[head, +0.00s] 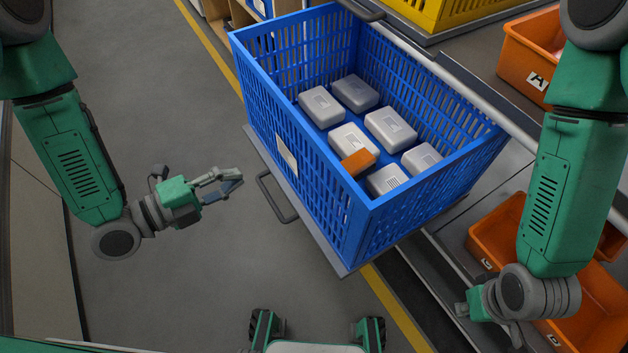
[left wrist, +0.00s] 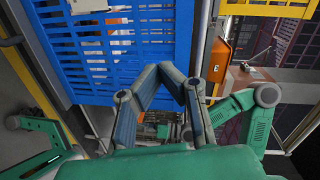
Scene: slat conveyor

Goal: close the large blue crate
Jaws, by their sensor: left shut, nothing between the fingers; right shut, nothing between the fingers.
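The large blue crate (head: 345,185) has slotted walls and an open top, with no lid seen on it. Several grey-white boxes (head: 352,92) and one small orange block (head: 358,161) lie inside. The crate sits on a grey tray (head: 300,212) with a dark handle (head: 277,197) on its left side. My left gripper (head: 236,182) is shut and empty, left of the crate and apart from it. In the left wrist view the crate wall (left wrist: 110,50) is beyond its fingers. My right gripper (head: 512,335) is low at the right, pointing down, its fingertips hard to see.
Orange bins (head: 490,238) stand at the lower right and another orange bin (head: 530,55) at the upper right. A yellow crate (head: 440,12) is at the back. A metal rail (head: 440,72) runs behind the blue crate. The grey floor at left (head: 150,100) is clear.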

